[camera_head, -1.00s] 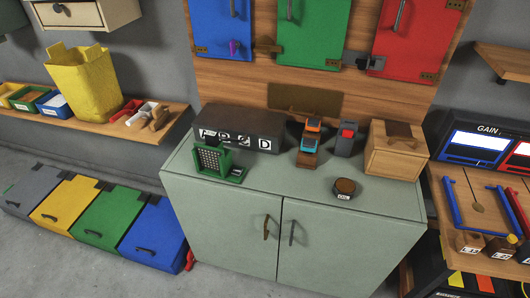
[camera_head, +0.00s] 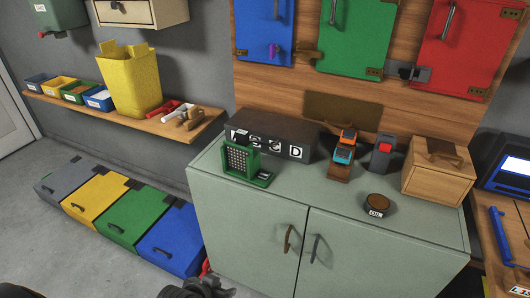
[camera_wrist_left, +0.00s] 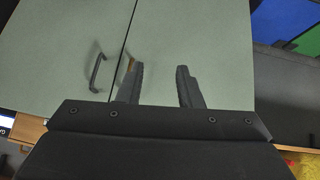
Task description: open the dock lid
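No thing in view is plainly marked as a dock. On the cabinet top, a small stand holds an orange and blue piece (camera_head: 345,149). A dark grey block with a red top (camera_head: 381,154) stands beside it. A wooden box (camera_head: 437,180) with a dark strap-like handle is at the right. A long dark box with letter tiles (camera_head: 275,134) is at the back left. I cannot tell which has the dock lid. My left gripper (camera_head: 197,289) is at the bottom edge. In the left wrist view it (camera_wrist_left: 161,82) is open and empty, with cabinet doors beyond. My right gripper is not in view.
The grey-green cabinet (camera_head: 245,215) has two shut doors with handles. A green perforated stand (camera_head: 243,163) and a round dark tin (camera_head: 376,206) sit on top. Coloured floor bins (camera_head: 130,222) and a shelf with a yellow bucket (camera_head: 131,82) are at the left. Floor at lower left is clear.

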